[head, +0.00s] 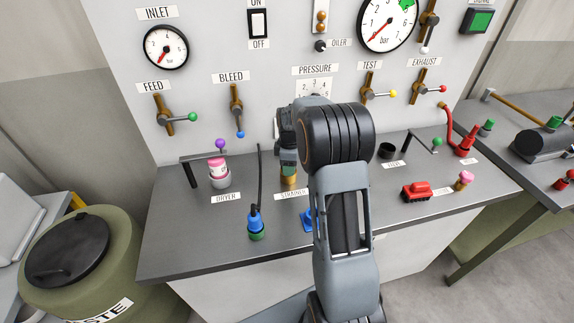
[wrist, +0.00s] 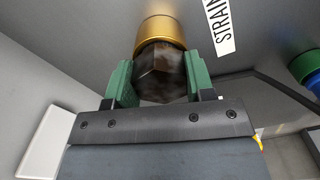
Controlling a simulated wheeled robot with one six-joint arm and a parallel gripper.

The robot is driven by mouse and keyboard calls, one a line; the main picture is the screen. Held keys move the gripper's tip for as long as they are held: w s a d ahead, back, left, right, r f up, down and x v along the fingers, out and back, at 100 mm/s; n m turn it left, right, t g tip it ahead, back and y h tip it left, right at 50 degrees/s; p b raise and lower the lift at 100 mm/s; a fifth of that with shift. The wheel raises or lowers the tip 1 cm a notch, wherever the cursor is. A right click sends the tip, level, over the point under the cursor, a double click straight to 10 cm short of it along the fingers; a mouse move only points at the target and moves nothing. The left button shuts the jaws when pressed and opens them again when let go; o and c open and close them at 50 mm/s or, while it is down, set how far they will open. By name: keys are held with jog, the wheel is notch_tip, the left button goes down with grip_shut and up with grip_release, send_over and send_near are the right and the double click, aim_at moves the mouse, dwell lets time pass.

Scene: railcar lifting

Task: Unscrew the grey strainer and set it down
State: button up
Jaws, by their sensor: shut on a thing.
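The strainer (wrist: 160,72) is a dark grey-brown hexagonal piece seated at a brass collar (wrist: 160,32) in the wrist view. My gripper (wrist: 159,82) has its two green finger pads on opposite sides of it, shut on it. In the head view my gripper (head: 289,170) is at the brass collar (head: 289,181), behind the STRAINER label on the bench. My arm hides most of this spot there, and the strainer itself cannot be made out. I cannot tell how far it is threaded in.
The grey bench (head: 180,250) has free room at its front left. A red piece (head: 416,190) lies at right. The gauge panel rises behind.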

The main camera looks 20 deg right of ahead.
jog(key=n, duration=0.5)
jog(key=shift+d+r, duration=0.15)
jog(key=shift+d, duration=0.25)
jog(key=n, duration=0.4)
jog(key=shift+n, duration=0.3)
jog(key=o, duration=0.5)
jog(key=shift+o, duration=1.2)
jog(key=shift+s+d, duration=0.1)
jog(key=shift+d, duration=0.05)
jog(key=shift+a, duration=0.2)
